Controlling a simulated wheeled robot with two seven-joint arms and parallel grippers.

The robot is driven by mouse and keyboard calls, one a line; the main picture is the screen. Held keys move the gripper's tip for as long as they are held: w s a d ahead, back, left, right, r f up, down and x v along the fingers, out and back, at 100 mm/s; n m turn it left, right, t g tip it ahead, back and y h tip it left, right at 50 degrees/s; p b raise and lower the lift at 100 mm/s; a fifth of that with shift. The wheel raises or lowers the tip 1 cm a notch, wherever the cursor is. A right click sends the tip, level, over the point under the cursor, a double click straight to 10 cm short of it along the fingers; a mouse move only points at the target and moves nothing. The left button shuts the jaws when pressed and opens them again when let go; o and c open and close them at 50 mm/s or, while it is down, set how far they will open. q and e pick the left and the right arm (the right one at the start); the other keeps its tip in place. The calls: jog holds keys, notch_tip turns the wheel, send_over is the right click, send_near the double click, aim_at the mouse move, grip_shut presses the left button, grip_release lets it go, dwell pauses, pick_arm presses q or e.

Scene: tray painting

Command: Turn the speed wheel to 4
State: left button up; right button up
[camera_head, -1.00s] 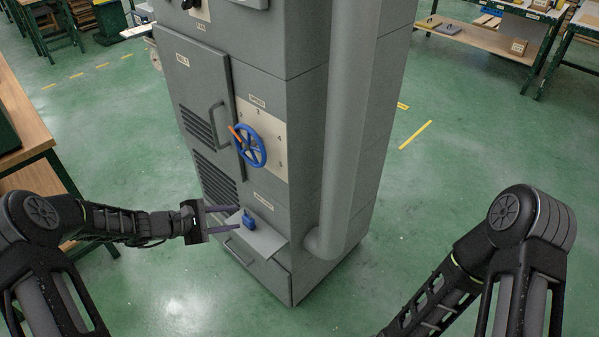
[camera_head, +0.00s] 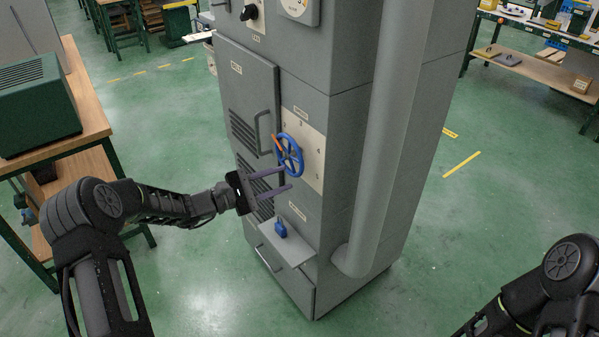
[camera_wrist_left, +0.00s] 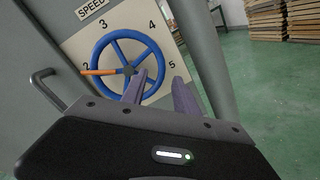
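The blue speed wheel (camera_head: 289,155) is mounted on a beige plate (camera_head: 311,160) on the grey cabinet. It also shows in the left wrist view (camera_wrist_left: 149,45), with the numbers 2, 3, 4 and 5 around it. Its orange pointer (camera_wrist_left: 99,72) points left, at the 2. My left gripper (camera_head: 288,179) is open, with its two purple fingers just in front of the wheel's lower part. In the left wrist view the fingers (camera_wrist_left: 160,92) overlap the wheel's lower right rim; I cannot tell if they touch it. My right gripper is out of view; only my right arm shows.
A cabinet door with a handle (camera_head: 264,134) is left of the wheel. A small shelf (camera_head: 292,246) with a blue padlock-like item (camera_head: 281,229) is below. A thick grey pipe (camera_head: 378,150) runs down on the right. A wooden bench (camera_head: 90,105) stands at left.

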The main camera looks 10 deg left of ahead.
aim_at(297, 174)
pick_arm(q)
jog(key=p+x, duration=0.1)
jog(key=x, duration=0.5)
jog(key=shift+w, duration=0.1)
jog(key=shift+c, duration=0.3)
grip_shut()
